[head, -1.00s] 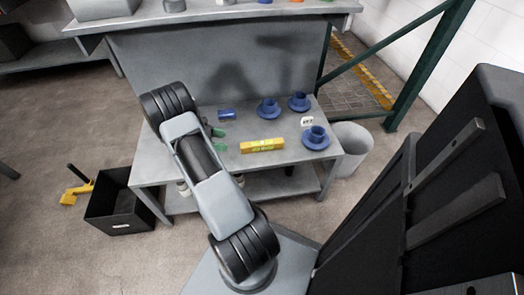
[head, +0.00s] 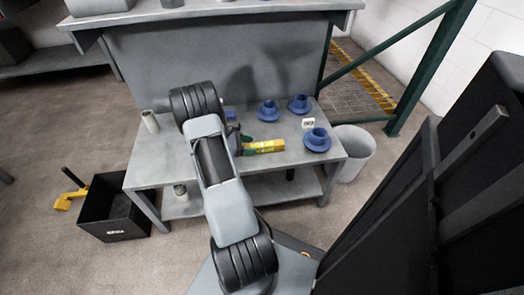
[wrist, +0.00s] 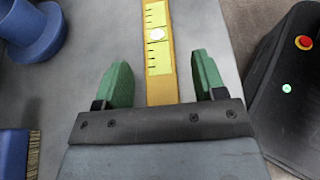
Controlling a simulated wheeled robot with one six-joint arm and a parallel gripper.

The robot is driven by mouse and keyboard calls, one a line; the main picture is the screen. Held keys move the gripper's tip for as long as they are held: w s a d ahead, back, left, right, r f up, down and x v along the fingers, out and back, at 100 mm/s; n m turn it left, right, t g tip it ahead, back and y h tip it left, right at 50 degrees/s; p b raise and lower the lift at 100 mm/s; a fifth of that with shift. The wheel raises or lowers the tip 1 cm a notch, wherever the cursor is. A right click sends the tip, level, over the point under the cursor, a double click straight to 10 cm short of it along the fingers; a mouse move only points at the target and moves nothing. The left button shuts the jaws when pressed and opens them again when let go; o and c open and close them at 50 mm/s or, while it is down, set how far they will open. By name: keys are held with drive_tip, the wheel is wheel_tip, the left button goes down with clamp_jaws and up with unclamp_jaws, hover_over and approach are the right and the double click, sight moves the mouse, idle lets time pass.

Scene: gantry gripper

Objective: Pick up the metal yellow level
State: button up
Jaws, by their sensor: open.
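The yellow level (head: 265,146) lies flat on the grey table (head: 163,150). In the head view its left end is hidden by my arm and gripper. In the wrist view the level (wrist: 158,45) runs lengthwise between the two green fingers of my gripper (wrist: 162,70). My gripper is open and empty. The level's near end is hidden behind the gripper body. I cannot tell the height of the fingertips above the table.
Several blue cups on saucers (head: 317,141) stand right of and behind the level. A blue brush (wrist: 14,152) lies left of my gripper. A small white block (head: 308,123) and a pale cylinder (head: 150,121) stand on the table. A grey bin (head: 354,152) stands off the right end.

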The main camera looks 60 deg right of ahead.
drive_tip(key=shift+s+d+f, duration=0.1)
drive_tip(key=shift+s, duration=0.05)
drive_tip(key=shift+c, duration=0.2)
drive_tip(key=c, duration=1.1)
